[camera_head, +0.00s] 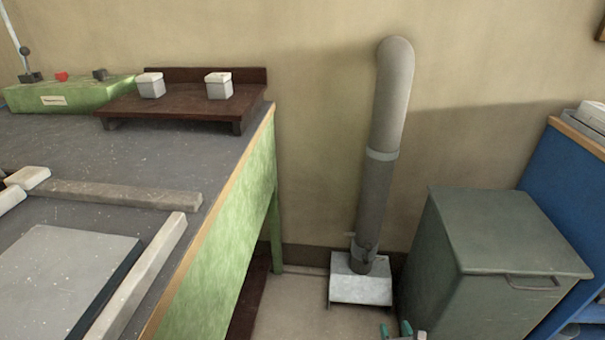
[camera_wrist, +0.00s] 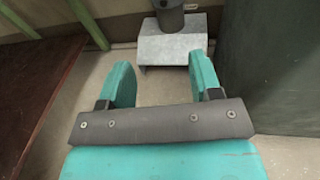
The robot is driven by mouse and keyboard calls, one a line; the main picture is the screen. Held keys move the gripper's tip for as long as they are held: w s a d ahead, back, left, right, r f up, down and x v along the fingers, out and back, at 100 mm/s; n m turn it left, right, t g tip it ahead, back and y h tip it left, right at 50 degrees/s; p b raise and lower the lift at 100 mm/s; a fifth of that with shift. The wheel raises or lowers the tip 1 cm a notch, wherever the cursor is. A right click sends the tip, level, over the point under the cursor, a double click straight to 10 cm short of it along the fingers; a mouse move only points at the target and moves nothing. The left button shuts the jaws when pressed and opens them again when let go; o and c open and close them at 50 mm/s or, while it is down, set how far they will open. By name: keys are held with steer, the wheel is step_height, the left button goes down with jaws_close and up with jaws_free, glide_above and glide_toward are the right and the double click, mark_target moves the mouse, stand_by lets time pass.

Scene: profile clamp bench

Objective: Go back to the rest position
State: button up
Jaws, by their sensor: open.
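My gripper (camera_wrist: 163,80) shows in the wrist view with its two teal fingers apart and nothing between them. It points toward the floor in front of the grey metal foot of a pipe. In the head view only the tips of my gripper (camera_head: 396,330) show at the bottom edge, right of the bench and in front of the grey bin. The bench (camera_head: 225,235) stands at the left, with a green side and a dark top, well apart from my gripper.
A grey pipe (camera_head: 378,190) rises from a metal foot (camera_head: 360,285) by the wall. A grey-green lidded bin (camera_head: 510,230) and a blue unit (camera_head: 575,195) stand at the right. On the bench, a brown stand (camera_head: 185,103) holds two white blocks. Bare floor (camera_head: 295,312) lies between bench and bin.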

steer(key=w+a+r+m+g+h, duration=0.25)
steer(key=w+r+m+h, duration=0.25)
steer(key=w+r+m, duration=1.1)
steer(key=w+a+r+m+g, duration=0.1)
steer(key=w+r+m+g, duration=0.15)
steer(key=r, duration=0.35)
steer(key=w+a+r+m+g, duration=0.2)
steer(key=r+m, duration=0.2)
steer(key=r, duration=0.2)
steer(key=s+a+r+m+g+y, duration=0.2)
steer(key=s+r+m, duration=0.1)
steer(key=s+r, duration=0.5)
steer(key=s+a+r+m+g+y, duration=0.25)
steer(key=s+r, duration=0.35)
steer(key=r, duration=0.5)
steer(key=s+a+r+m+g+y, duration=0.15)
steer(key=s+r, duration=0.25)
steer(key=s, duration=0.6)
steer(key=s+r+g+y+p, duration=0.15)
steer(key=s+r, duration=0.25)
steer(key=s, duration=0.5)
steer(key=s+r+g+y, duration=0.15)
steer(key=s+r, duration=0.25)
steer(key=s, duration=0.6)
step_height(320, 180, up, 15)
steer(key=p, duration=1.4)
steer(key=shift+w+a+f+h, duration=0.15)
steer(key=shift+w+h, duration=0.05)
steer(key=shift+h, duration=0.1)
